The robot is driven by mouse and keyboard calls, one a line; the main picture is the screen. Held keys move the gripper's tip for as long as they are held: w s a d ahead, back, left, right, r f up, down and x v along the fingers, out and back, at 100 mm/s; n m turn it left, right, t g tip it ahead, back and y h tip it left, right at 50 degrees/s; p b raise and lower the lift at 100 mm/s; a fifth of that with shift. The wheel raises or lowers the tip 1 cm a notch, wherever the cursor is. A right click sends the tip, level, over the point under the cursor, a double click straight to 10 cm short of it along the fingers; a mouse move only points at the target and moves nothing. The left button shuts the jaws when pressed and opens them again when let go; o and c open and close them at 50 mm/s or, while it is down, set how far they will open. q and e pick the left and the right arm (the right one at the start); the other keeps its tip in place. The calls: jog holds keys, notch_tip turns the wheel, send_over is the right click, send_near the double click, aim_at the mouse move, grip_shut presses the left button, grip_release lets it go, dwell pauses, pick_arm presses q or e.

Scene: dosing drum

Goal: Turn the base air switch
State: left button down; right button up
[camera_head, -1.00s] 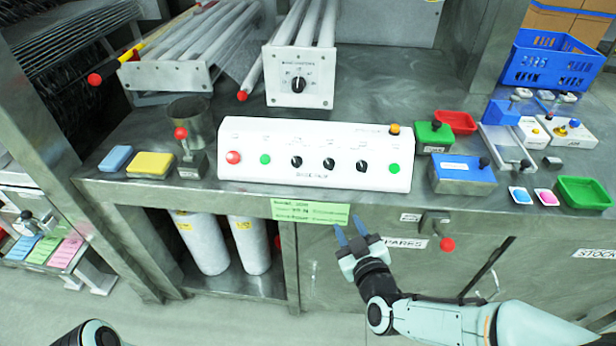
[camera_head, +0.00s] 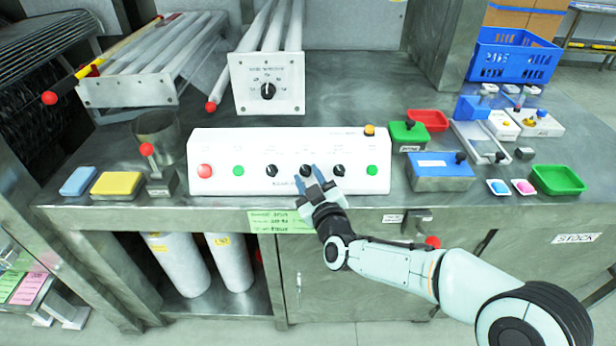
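The white control panel (camera_head: 225,181) stands on the bench. It carries a row of three black knobs: a left knob (camera_head: 271,171), a middle knob (camera_head: 306,170) and a right knob (camera_head: 338,171). Their labels are too small to read, so I cannot tell which is the base air switch. My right gripper (camera_head: 307,173) is open, its two blue fingers pointing at the middle knob, one tip to each side of its lower part. I cannot tell whether they touch it. My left gripper is not in view.
The panel also has a red button (camera_head: 205,171), green buttons and an orange button (camera_head: 369,130). A larger dial (camera_head: 267,90) is on a box behind. A red-ended lever (camera_head: 432,242) sticks out below the bench edge. Blue (camera_head: 440,180) and green containers (camera_head: 558,179) stand right.

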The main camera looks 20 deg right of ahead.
jog(key=shift+w, duration=0.45)
grip_shut()
